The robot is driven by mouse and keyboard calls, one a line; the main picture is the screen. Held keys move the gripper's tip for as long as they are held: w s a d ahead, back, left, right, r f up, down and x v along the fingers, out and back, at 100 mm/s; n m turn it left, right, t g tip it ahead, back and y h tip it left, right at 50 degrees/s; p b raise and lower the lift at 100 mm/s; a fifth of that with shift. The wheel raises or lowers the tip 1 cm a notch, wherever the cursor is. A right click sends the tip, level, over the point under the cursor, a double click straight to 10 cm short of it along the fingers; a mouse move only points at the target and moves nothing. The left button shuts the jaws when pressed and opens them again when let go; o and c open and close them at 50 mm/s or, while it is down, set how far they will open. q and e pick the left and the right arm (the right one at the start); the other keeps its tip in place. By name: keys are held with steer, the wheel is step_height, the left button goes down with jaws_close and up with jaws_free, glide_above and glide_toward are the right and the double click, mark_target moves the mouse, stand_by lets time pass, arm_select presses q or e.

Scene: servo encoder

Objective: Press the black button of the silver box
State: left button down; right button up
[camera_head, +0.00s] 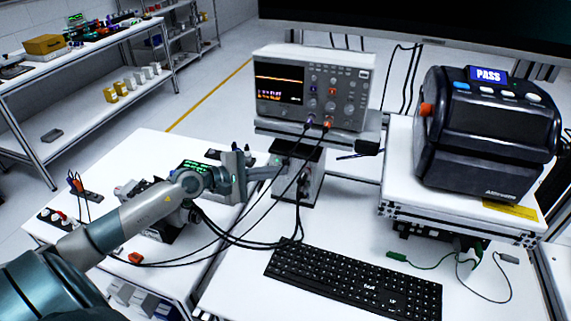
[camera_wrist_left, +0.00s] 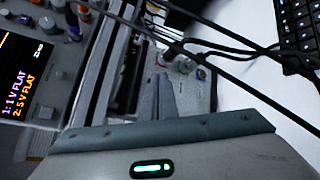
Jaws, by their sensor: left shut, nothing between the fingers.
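The silver box (camera_head: 311,186) stands on the white bench below the oscilloscope, with dark cables hanging across its front. In the left wrist view its pale front panel (camera_wrist_left: 201,98) carries several small knobs or sockets (camera_wrist_left: 183,65), partly crossed by black cables. I cannot clearly pick out the black button. My left gripper (camera_head: 277,168) reaches in from the left with its fingers pointing at the box's front. It is shut and empty. In the left wrist view its closed fingertips (camera_wrist_left: 161,80) overlap the panel's edge; contact cannot be told. My right gripper is not in view.
The oscilloscope (camera_head: 313,87) sits on a shelf above the box. A black keyboard (camera_head: 352,282) lies in front. A black label printer (camera_head: 487,132) showing PASS stands at right. Loose cables (camera_head: 225,238) run across the bench below my left arm.

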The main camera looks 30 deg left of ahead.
arm_select(q)
steer(key=shift+w+a+b, duration=0.1)
steer(key=shift+w+b, duration=0.3)
steer(key=shift+w, duration=0.1)
stand_by(0.6)
steer(key=shift+s, duration=0.5)
stand_by(0.4)
steer(key=s+d+p, duration=0.1)
steer(key=s+p, duration=0.1)
steer(key=s, duration=0.4)
steer(key=shift+d, duration=0.3)
